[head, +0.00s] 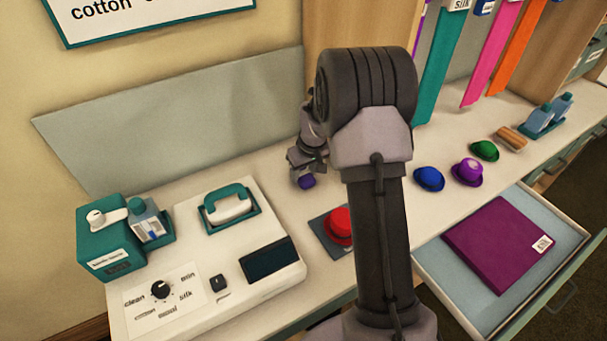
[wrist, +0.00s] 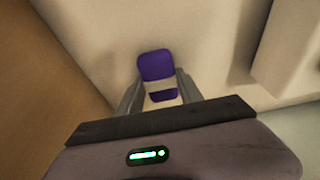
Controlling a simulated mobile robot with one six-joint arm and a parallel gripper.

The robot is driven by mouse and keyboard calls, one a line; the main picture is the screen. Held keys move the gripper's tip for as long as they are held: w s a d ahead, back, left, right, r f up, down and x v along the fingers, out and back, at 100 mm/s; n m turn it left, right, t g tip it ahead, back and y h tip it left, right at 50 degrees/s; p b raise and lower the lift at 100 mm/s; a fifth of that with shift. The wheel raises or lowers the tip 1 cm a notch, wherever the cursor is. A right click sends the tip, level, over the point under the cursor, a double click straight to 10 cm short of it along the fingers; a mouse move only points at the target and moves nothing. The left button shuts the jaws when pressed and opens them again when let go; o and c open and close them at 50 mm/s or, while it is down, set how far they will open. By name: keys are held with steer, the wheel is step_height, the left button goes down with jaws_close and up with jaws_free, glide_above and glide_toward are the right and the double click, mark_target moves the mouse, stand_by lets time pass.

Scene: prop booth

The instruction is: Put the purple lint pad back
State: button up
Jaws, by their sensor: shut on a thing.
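The purple lint pad (wrist: 157,68) is between the two fingers of my gripper (wrist: 158,92) in the wrist view. It is purple with a pale band across it. My gripper is shut on it. In the head view my gripper (head: 304,168) is above the back part of the white counter, partly hidden by my arm. A small part of the purple pad (head: 307,181) shows below it. Whether the pad touches the counter cannot be told.
A red hat (head: 340,224) sits on a dark mat left of my arm. Blue (head: 429,179), purple (head: 467,171) and green (head: 485,150) hats stand to the right. An open drawer (head: 432,262) holds a purple folded cloth (head: 505,240). A white machine (head: 215,265) stands at left.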

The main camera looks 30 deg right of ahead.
mark_target(309, 181)
steer(key=shift+f, duration=0.2)
steer(key=o, duration=1.2)
steer(key=shift+r, duration=0.1)
steer(key=p+v, duration=0.4)
steer(key=v, duration=0.8)
steer(key=s+a+r+m+t, duration=0.1)
steer(key=s+a+r, duration=0.5)
steer(key=a+r, duration=0.45)
steer(key=s+a+r+m, duration=0.1)
steer(key=s+a+r, duration=0.1)
steer(key=s, duration=0.5)
steer(key=s+a+r+m+t+y, duration=0.1)
steer(key=s+a+r, duration=0.1)
steer(key=s+a, duration=0.2)
steer(key=s+a+r+m, duration=0.1)
steer(key=s+a, duration=0.3)
steer(key=s, duration=0.6)
steer(key=shift+r+m+t+y, duration=0.3)
steer(key=shift+r+m+y, duration=0.1)
steer(key=shift+r, duration=0.5)
